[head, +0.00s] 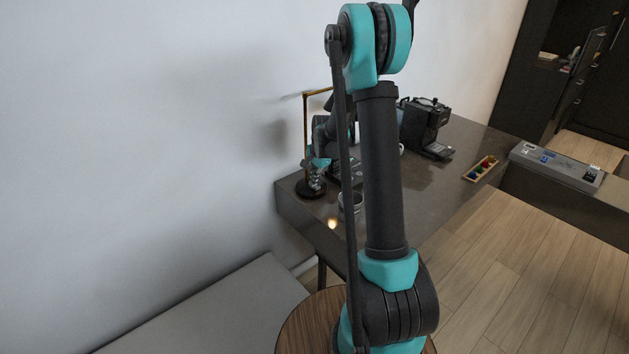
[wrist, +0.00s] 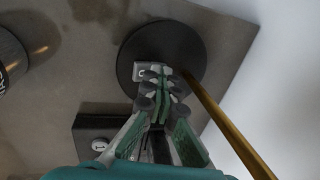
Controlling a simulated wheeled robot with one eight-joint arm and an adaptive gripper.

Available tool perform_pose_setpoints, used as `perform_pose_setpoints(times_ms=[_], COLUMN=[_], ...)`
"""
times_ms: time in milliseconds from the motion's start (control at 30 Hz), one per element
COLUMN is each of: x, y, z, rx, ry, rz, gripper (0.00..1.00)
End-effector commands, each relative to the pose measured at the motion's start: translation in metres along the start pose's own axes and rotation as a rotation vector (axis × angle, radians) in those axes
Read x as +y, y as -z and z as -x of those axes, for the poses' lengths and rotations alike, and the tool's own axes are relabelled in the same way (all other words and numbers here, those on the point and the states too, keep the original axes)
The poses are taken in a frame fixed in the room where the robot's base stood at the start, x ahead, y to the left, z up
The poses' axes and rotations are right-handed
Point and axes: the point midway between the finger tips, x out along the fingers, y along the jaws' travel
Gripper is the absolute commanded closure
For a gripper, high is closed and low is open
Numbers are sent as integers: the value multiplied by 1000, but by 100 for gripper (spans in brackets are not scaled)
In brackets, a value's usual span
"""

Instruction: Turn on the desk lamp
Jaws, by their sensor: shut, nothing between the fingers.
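The desk lamp stands at the desk's near left corner, with a thin brass post (head: 305,125) and a round dark base (head: 308,194). Its top bar runs right behind my arm, and the lamp head is hidden. In the wrist view the dark base (wrist: 188,42) and slanting brass post (wrist: 228,128) show close up. My gripper (head: 314,184) is low over the base. In the wrist view my gripper (wrist: 157,88) is shut and empty, its tips beside a small pale piece (wrist: 148,71) on the base. I cannot tell whether they touch it.
A dark box with a round white button (wrist: 99,145) lies near the base. A round container (head: 351,203) stands right of the lamp. The wall is close on the left.

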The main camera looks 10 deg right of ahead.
Motion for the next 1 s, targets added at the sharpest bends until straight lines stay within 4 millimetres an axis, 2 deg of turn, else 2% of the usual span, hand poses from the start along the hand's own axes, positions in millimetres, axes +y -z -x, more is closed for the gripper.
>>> perform_pose_setpoints(times_ms=[267, 600, 1000], x=[3, 16, 16], y=[0, 0, 1], z=[1, 4, 7], rx=[0, 0, 0], ry=[1, 1, 1], rz=[-1, -1, -1], gripper=[100, 100, 100])
